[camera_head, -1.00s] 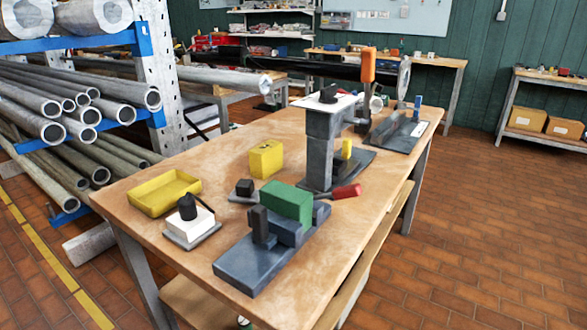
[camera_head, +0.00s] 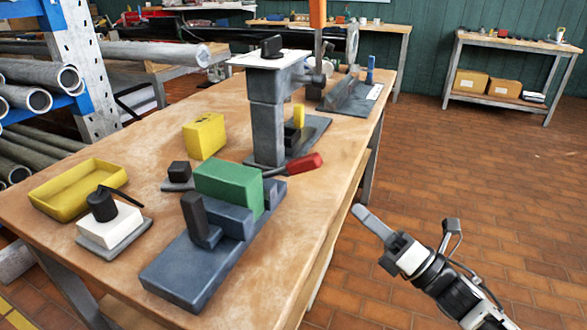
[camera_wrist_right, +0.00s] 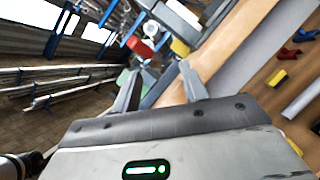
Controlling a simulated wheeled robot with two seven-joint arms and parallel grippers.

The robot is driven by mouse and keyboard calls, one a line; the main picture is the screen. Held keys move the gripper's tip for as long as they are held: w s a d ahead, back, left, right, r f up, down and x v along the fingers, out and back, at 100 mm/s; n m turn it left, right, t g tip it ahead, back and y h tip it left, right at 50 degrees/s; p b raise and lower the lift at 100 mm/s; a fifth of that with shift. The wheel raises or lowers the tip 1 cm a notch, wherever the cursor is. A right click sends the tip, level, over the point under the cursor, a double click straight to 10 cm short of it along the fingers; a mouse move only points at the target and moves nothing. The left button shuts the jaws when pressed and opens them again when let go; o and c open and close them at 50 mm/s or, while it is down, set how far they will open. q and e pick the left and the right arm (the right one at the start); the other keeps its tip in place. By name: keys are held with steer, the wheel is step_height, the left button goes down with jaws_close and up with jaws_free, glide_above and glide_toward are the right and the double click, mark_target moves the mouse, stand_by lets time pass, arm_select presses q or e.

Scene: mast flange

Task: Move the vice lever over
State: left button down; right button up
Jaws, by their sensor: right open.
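The vice (camera_head: 190,268) is a blue-grey block on the near part of the workbench, with a green block (camera_head: 228,186) between its jaws. Its lever (camera_head: 305,164) has a red handle and points right, towards the bench's right edge. My right gripper (camera_head: 368,222) is beyond the right edge of the bench, to the right of and nearer than the lever, apart from it. In the right wrist view its two fingers (camera_wrist_right: 159,80) are spread with nothing held between them. A red part also shows beyond the fingers there, but I cannot tell what it is. My left gripper is not in view.
A grey column stand (camera_head: 268,125) rises just behind the lever. A yellow tray (camera_head: 78,187), a white block with a black knob (camera_head: 108,228) and a yellow box (camera_head: 204,136) are left of the vice. The floor right of the bench is clear.

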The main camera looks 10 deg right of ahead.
mark_target(303, 158)
steer(key=w+a+r+n+g+y, duration=0.1)
steer(key=w+a+r+n, duration=0.1)
steer(key=a+r+n, duration=0.1)
steer(key=w+a+r+n+g+y+p, duration=0.1)
steer(key=w+a+r+n+g+y, duration=0.1)
steer(key=w+a+r+n, duration=0.1)
steer(key=w+a+r+n+g+y+p, duration=0.1)
steer(key=w+a+r+n, duration=0.2)
steer(key=n, duration=0.3)
steer(key=shift+a+g+y, duration=0.3)
steer(key=shift+a+y, duration=0.1)
steer(key=shift+a, duration=0.25)
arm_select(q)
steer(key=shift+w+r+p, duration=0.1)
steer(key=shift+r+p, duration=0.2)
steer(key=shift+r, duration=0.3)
arm_select(e)
steer(key=shift+w+a+r, duration=0.1)
steer(key=shift+w+a, duration=0.15)
steer(key=shift+a, duration=0.1)
jaws_close()
